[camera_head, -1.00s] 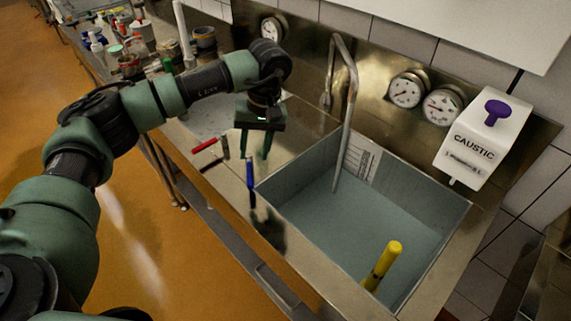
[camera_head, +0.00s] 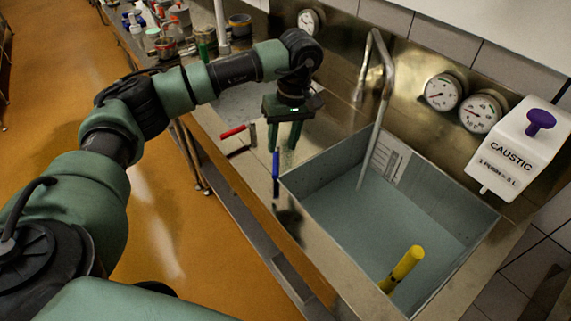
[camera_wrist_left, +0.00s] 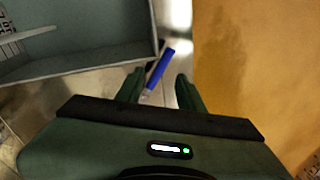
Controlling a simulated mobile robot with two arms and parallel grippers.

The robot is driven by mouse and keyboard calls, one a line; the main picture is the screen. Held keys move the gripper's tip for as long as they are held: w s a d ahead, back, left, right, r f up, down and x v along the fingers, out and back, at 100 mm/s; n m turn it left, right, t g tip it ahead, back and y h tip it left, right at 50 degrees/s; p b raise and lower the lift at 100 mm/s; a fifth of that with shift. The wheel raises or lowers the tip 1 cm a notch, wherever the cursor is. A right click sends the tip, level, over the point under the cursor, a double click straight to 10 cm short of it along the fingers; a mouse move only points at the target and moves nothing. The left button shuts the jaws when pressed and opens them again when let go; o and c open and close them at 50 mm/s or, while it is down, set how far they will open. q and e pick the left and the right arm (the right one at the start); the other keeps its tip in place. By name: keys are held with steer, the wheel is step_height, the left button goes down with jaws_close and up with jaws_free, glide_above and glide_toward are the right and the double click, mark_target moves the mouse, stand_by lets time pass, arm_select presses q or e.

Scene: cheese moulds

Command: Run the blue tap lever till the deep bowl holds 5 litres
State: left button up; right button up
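The blue tap lever (camera_head: 276,166) stands upright on the steel counter at the left edge of the deep bowl (camera_head: 455,218), a square grey basin. The bowl's bottom looks blue-grey; I cannot tell how much liquid it holds. A bent spout (camera_head: 378,110) reaches down into it, with no clear stream showing. My left gripper (camera_head: 283,147) is open, fingers pointing down, just above and behind the blue lever. In the left wrist view the blue lever (camera_wrist_left: 158,68) lies ahead of the open fingers (camera_wrist_left: 160,85), apparently not gripped. My right gripper is out of view.
A red lever (camera_head: 235,132) is left of the blue one. A yellow pipe (camera_head: 402,268) stands in the bowl, and a printed sheet (camera_head: 390,160) is on its back wall. Gauges (camera_head: 442,92) and a caustic dispenser (camera_head: 510,150) are on the wall. Jars crowd the far counter.

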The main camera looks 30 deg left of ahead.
mark_target(275, 164)
arm_select(q)
steer(key=n, duration=0.5)
steer(key=a+n+h+b, duration=0.1)
steer(key=n, duration=0.4)
steer(key=s+n+h+b, duration=0.1)
steer(key=n, duration=0.5)
steer(key=shift+a+f+t, duration=0.15)
steer(key=shift+f+t, duration=0.25)
steer(key=n, duration=0.3)
steer(key=shift+a, duration=0.2)
steer(key=shift+w+a+f+n+t+h, duration=0.2)
steer(key=shift+f+n, duration=0.9)
steer(key=shift+n, duration=1.1)
steer(key=shift+s+a+f+n+t+h, duration=0.2)
steer(key=shift+f+n, duration=0.95)
steer(key=shift+n, duration=1.05)
steer(key=shift+w+f+n+t+h, duration=0.1)
steer(key=shift+f+n+t+h, duration=0.15)
steer(key=shift+f+n, duration=1.4)
steer(key=shift+r+n, duration=0.55)
